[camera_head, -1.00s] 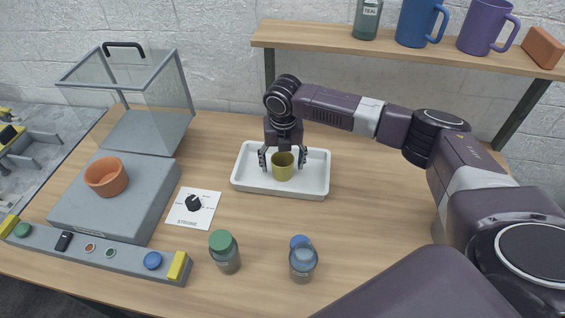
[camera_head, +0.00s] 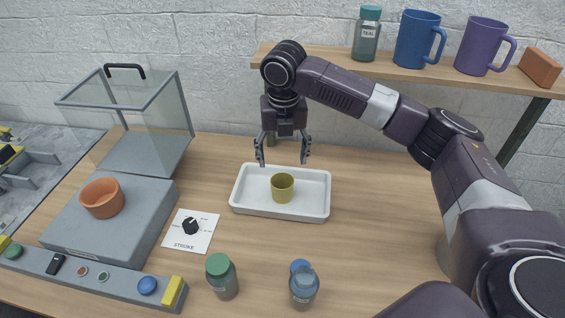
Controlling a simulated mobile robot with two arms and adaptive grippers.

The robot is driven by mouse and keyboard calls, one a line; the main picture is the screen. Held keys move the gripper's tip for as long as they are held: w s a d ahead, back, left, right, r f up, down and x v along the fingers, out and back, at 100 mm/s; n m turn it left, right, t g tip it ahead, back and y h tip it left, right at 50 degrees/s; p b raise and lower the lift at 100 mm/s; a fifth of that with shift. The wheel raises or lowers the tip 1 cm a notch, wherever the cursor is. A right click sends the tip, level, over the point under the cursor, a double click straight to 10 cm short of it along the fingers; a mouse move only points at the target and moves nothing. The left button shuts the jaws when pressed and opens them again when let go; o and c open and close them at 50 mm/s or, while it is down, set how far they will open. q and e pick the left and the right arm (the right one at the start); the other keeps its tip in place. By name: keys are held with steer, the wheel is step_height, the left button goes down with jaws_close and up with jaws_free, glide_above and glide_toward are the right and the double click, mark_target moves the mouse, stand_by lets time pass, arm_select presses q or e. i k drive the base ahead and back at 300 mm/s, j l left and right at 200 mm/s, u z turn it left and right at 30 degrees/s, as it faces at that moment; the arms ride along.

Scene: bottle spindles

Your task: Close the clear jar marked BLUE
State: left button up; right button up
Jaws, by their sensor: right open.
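A clear, bluish jar (camera_head: 303,289) stands at the front middle of the table. A blue lid (camera_head: 299,265) shows just behind its rim; I cannot tell whether it touches the jar, and no marking is readable. My right gripper (camera_head: 282,160) is open and empty above the white tray (camera_head: 245,203), pointing down. An olive cup (camera_head: 283,189) stands in the tray below the fingers. My left gripper is not in view.
A green-lidded jar (camera_head: 222,278) stands left of the bluish jar. A dial card (camera_head: 189,231), a grey box with a terracotta pot (camera_head: 102,198) and a glass case (camera_head: 145,110) are further left. The shelf (camera_head: 400,73) carries a TEAL jar, mugs and a block. Table right of the tray is clear.

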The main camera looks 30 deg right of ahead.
mark_target(304, 284)
steer(key=k+j, duration=0.45)
steer(key=k, duration=0.15)
steer(key=k+j, duration=0.4)
steer(key=k, duration=0.2)
steer(key=k+j, duration=0.45)
steer(key=k, duration=0.15)
